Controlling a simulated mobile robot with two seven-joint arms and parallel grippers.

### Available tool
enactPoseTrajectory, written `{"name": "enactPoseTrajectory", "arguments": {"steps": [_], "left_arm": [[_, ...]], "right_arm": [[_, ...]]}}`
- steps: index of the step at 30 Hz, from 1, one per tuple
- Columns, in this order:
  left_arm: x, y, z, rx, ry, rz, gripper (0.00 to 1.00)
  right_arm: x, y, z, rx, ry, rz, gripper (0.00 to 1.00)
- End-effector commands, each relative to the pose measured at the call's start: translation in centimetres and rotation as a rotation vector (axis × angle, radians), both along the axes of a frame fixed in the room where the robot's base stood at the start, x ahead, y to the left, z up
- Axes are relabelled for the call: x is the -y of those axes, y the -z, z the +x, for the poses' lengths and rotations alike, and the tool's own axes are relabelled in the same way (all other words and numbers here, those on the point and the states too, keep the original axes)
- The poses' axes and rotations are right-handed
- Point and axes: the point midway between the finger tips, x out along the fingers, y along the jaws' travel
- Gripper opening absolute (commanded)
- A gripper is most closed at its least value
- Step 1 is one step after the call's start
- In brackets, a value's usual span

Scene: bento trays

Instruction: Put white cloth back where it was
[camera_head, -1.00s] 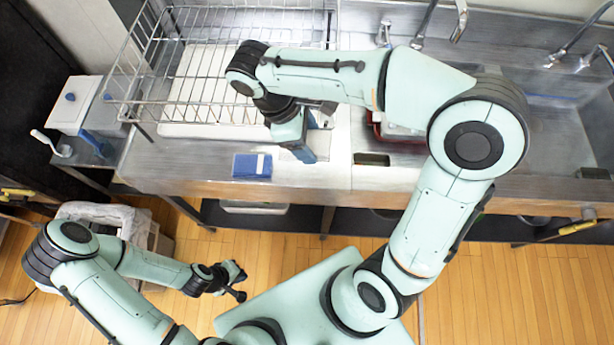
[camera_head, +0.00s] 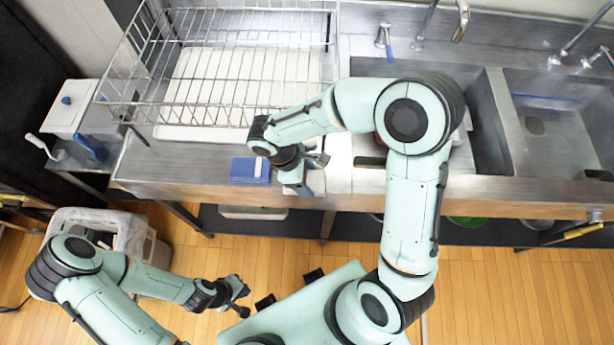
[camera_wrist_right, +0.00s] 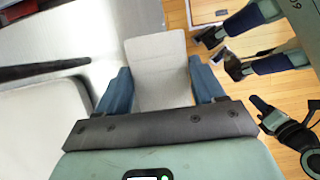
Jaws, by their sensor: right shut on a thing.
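My right gripper (camera_head: 303,188) is over the front edge of the steel counter, right of a blue block with a white band (camera_head: 250,169). In the right wrist view, the white cloth (camera_wrist_right: 158,60) lies flat between the two blue fingers of this gripper (camera_wrist_right: 160,92), which is shut on it. In the head view, the cloth is mostly hidden by the arm and cannot be made out clearly. My left gripper (camera_head: 234,294) hangs over the wooden floor in front of the counter, away from the cloth. Its finger opening is unclear.
A wire rack (camera_head: 150,75) stands over a white board (camera_head: 190,133) at the counter's back left. Two steel sinks, including the right one (camera_head: 545,130), and taps (camera_head: 384,38) are at the right. White containers (camera_head: 72,100) stand far left.

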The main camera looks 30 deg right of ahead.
Motion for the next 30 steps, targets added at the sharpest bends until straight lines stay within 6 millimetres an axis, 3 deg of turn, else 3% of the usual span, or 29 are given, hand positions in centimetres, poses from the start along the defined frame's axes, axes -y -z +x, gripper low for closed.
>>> {"name": "enactPoseTrajectory", "arguments": {"steps": [14, 15, 17, 30], "left_arm": [[0.0, 0.57, -0.43, -0.005, 0.0, 0.001, 0.0], [0.0, 0.62, -0.45, -0.006, 0.0, 0.0, 0.0], [0.0, 0.54, -0.4, -0.005, -0.001, 0.0, 0.0], [-0.01, 0.1, -0.07, -0.001, 0.0, 0.0, 0.0]], "right_arm": [[0.0, 0.98, -0.03, 0.0, 0.001, 0.0, 0.39], [0.01, 1.02, -0.02, 0.0, 0.001, 0.0, 0.72], [0.0, 0.92, 0.02, 0.001, 0.001, 0.001, 0.91], [-0.2, 0.03, 0.23, 0.004, 0.0, 0.001, 0.94]]}}
